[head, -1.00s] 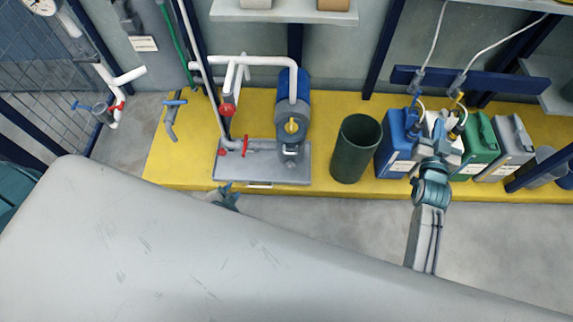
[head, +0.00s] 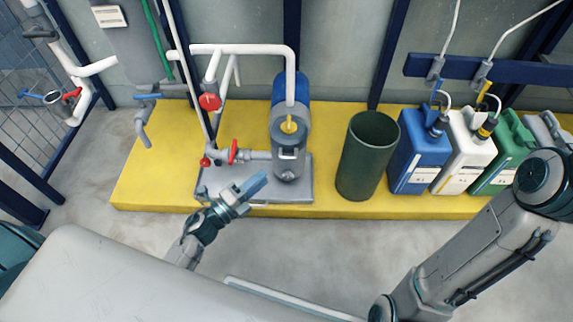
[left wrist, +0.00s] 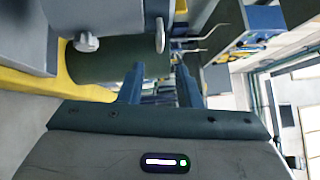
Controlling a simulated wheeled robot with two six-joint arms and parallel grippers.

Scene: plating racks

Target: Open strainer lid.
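The strainer is most likely the grey upright pot (head: 288,166) on the pump plinth, in front of the blue motor (head: 291,88). A light bracket-like part sits on its top, which looks closed.
White piping (head: 240,48) with red valve handles (head: 210,102) rises left of the pot. A dark green bin (head: 368,158) stands to its right, then a blue can (head: 418,155), a white can (head: 464,155) and a green can (head: 506,150). The floor in front is clear.

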